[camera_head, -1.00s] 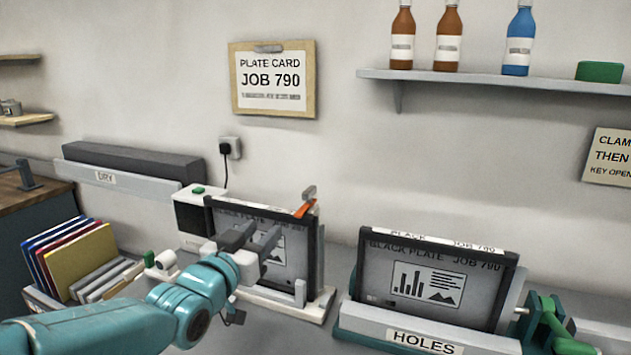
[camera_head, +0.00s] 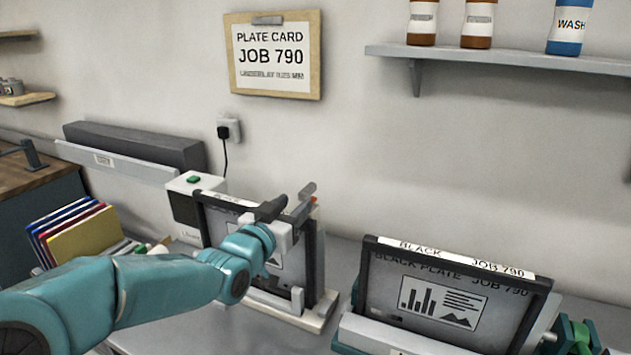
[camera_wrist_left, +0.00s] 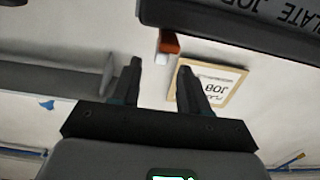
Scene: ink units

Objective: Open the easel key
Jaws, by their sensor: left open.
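The easel key, an orange lever, sits at the upper right corner of the left easel (camera_head: 325,305). In the head view it is mostly hidden behind my left gripper (camera_head: 288,204), with a sliver of orange showing. The easel holds a dark-framed plate (camera_head: 215,222). My left gripper is open at the frame's top right edge, close to the key. In the left wrist view the orange key (camera_wrist_left: 170,42) lies just beyond and between the fingertips (camera_wrist_left: 160,65), with a pale piece beside it. I cannot tell whether they touch. My right gripper is not in view.
A second stand on the right holds another black plate (camera_head: 440,296), with green clamp parts beside it. A file rack with coloured folders (camera_head: 85,235) stands left. A wall shelf (camera_head: 500,62) with bottles is above right. A plate card (camera_head: 272,55) hangs on the wall.

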